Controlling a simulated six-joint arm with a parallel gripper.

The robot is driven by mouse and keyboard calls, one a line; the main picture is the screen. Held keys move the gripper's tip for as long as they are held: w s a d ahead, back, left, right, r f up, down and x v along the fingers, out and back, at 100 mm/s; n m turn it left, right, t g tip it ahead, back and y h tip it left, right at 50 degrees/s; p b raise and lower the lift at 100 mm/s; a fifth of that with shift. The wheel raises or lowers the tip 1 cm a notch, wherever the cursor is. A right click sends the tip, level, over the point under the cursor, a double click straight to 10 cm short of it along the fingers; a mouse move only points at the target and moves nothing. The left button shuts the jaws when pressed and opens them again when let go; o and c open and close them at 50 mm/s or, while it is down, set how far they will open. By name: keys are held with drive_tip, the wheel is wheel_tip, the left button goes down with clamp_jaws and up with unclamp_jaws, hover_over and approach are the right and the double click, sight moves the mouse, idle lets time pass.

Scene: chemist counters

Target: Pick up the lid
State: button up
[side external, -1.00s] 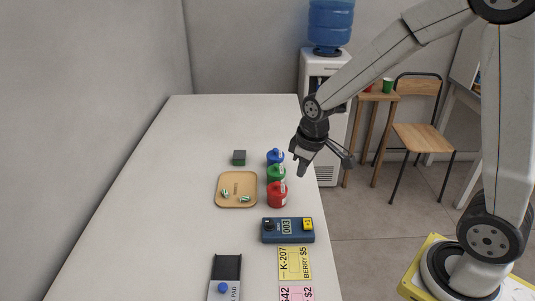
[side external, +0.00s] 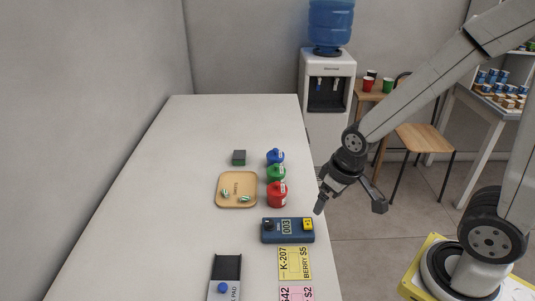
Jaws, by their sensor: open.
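Three small jars stand in a row near the counter's right edge: a blue jar (side external: 275,158), a green jar (side external: 276,174) and a red jar (side external: 277,195). Each seems to have a top in its own colour. Which piece is the lid, and whether any top is loose, I cannot tell at this size. My gripper (side external: 350,208) is open and empty, with its fingers spread and pointing down. In the picture it is right of the red jar, apart from it, just past the counter's edge.
A tan tray (side external: 222,203) with small green-and-white pieces lies left of the jars. A blue device (side external: 288,238), a yellow card (side external: 295,264), a pink card (side external: 296,293) and a pad (side external: 228,268) lie in front. The counter's left side is clear.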

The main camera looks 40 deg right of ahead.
drive_tip(key=n+g, duration=0.2)
drive_tip(key=g, duration=0.1)
hover_over(275, 149)
drive_tip(key=shift+f, duration=0.9)
drive_tip(key=shift+f, duration=1.3)
drive_tip(key=shift+f, duration=0.1)
